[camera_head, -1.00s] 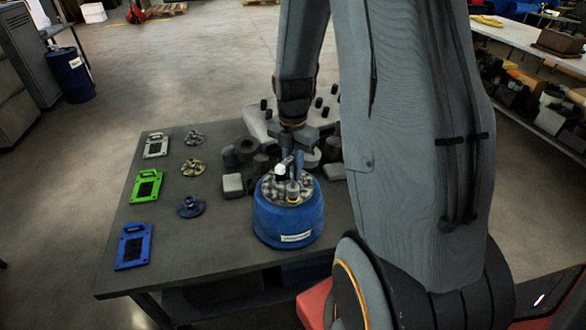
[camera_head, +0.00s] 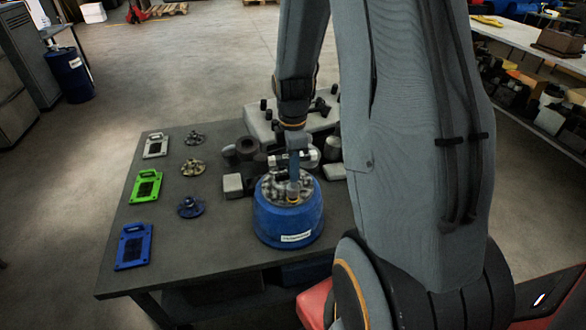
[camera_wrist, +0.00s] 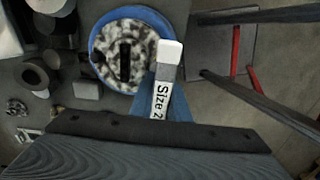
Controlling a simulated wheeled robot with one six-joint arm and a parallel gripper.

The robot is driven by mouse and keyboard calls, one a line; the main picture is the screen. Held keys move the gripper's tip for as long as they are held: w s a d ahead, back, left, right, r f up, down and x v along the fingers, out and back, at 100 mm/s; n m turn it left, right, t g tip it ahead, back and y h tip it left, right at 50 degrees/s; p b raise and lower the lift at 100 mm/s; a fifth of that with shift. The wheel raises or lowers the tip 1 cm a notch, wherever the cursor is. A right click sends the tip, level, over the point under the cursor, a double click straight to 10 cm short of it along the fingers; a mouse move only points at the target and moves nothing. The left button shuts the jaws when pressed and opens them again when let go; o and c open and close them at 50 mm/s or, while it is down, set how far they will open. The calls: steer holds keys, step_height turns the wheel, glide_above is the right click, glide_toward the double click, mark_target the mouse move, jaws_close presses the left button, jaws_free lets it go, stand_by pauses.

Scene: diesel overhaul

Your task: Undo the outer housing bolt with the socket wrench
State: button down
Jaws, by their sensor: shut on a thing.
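The blue round housing (camera_head: 287,222) stands on the dark table, with a mottled grey top (camera_head: 270,188). It also shows in the wrist view (camera_wrist: 95,46). A brass-coloured bolt or socket end (camera_head: 292,191) shows at the near part of the top; I cannot tell which. My gripper (camera_head: 294,165) points down just above it, shut on the socket wrench (camera_wrist: 166,80). In the wrist view the wrench's pale end is labelled "Size 2". A black bar (camera_wrist: 125,62) lies over the housing top there. The contact between wrench and bolt is hidden.
Grey (camera_head: 156,145), green (camera_head: 147,186) and blue (camera_head: 133,246) plates with handles lie at the table's left, beside several round flanged parts (camera_head: 192,167). Dark cylinders (camera_head: 247,148) and a pale block with pegs (camera_head: 258,122) stand behind the housing.

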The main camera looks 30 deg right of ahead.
steer(key=m, duration=1.3)
steer(key=shift+m, duration=2.4)
steer(key=shift+f, duration=0.1)
